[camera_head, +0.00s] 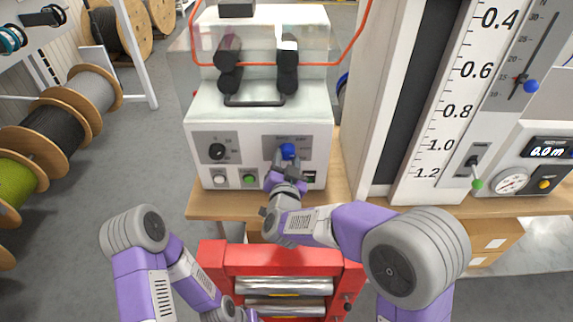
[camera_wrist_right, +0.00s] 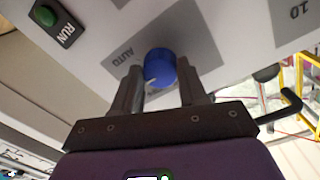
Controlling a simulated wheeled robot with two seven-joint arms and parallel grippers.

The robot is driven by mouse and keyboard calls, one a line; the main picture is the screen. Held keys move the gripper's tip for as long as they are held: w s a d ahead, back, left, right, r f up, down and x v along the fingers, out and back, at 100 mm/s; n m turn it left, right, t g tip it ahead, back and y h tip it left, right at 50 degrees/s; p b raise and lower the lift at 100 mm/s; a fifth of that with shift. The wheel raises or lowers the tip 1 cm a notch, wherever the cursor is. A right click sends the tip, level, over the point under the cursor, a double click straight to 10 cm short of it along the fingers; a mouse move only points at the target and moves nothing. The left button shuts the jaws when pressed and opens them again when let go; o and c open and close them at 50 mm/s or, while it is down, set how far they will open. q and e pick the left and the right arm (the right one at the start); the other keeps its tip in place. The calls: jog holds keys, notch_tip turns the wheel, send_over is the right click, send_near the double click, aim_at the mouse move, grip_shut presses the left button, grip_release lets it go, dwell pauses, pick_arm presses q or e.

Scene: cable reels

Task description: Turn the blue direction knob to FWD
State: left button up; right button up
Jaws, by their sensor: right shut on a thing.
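The blue direction knob (camera_head: 288,151) sits on a grey label plate at the right of the white machine's front panel. In the right wrist view the knob (camera_wrist_right: 160,66) is between the two fingers of my right gripper (camera_wrist_right: 160,82), which is shut on it. A white mark shows on the knob's lower left side. The word AUTO reads beside it; the FWD label is hidden or too small to read. In the head view my right gripper (camera_head: 285,168) covers the area just below the knob. My left arm is low at the bottom edge, its fingers not clearly visible.
A black knob (camera_head: 217,151) is on the panel's left, above a white button (camera_head: 219,180) and a green button (camera_head: 250,180). A red frame with metal rollers (camera_head: 285,285) stands below. A tall scale (camera_head: 455,110) stands right. Cable reels (camera_head: 60,125) are left.

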dwell(0.4)
jog(key=o, duration=1.1)
jog(key=shift+c, duration=0.2)
jog(key=s, duration=0.7)
jog(key=shift+s+r+p, duration=0.15)
jog(key=shift+s+p, duration=0.15)
jog(key=shift+p, duration=0.15)
jog(key=shift+a, duration=0.1)
